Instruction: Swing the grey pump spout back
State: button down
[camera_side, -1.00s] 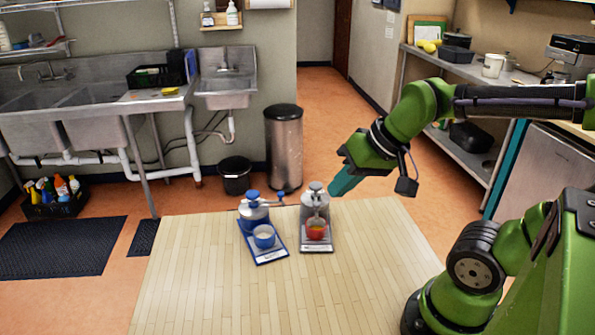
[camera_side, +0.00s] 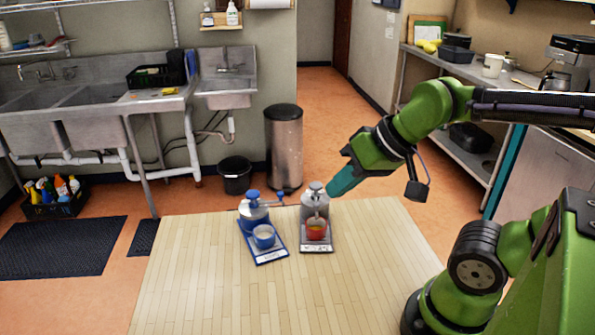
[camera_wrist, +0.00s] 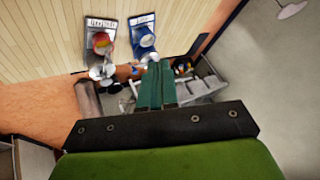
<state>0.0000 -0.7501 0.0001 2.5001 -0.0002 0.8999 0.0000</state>
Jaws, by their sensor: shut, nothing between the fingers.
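The grey pump (camera_side: 315,196) stands at the back of a grey tray (camera_side: 307,247), with a red bowl (camera_side: 316,231) holding something orange in front of it. The wrist view shows the red bowl (camera_wrist: 102,40) and the grey pump (camera_wrist: 104,71) left of my fingers. My gripper (camera_side: 329,190) is shut and empty, its teal fingers slanting down to the right side of the grey pump's head. I cannot tell whether they touch. The fingers (camera_wrist: 158,64) also show in the wrist view. The grey spout's direction is too small to make out.
A thin bar shows between the two pumps. The wooden table (camera_side: 205,290) is clear in front. A steel bin (camera_side: 284,150) stands behind.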

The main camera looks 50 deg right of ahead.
dwell(0.4)
jog(key=c, duration=1.7)
grip_release()
jog(key=o, duration=0.3)
jog(key=shift+w+d+f, duration=0.15)
jog(key=shift+d+f, duration=0.05)
jog(key=shift+f, duration=0.2)
jog(key=o, duration=0.4)
jog(key=w+d+g, duration=0.1)
jog(key=w+d, duration=0.1)
jog(key=w, duration=0.1)
jog(key=w+d+g+h, duration=0.1)
jog(key=w, duration=0.1)
jog(key=shift+w+d+r+g, duration=0.1)
jog(key=shift+w+d+g, duration=0.2)
jog(key=shift+d, duration=0.1)
jog(key=r+n+g+h, duration=0.1)
jog(key=n+g, duration=0.4)
send_over(317, 203)
notch_tip(317, 203, down, 16)
jog(key=shift+r, duration=0.15)
jog(key=shift+c, duration=0.3)
grip_shut()
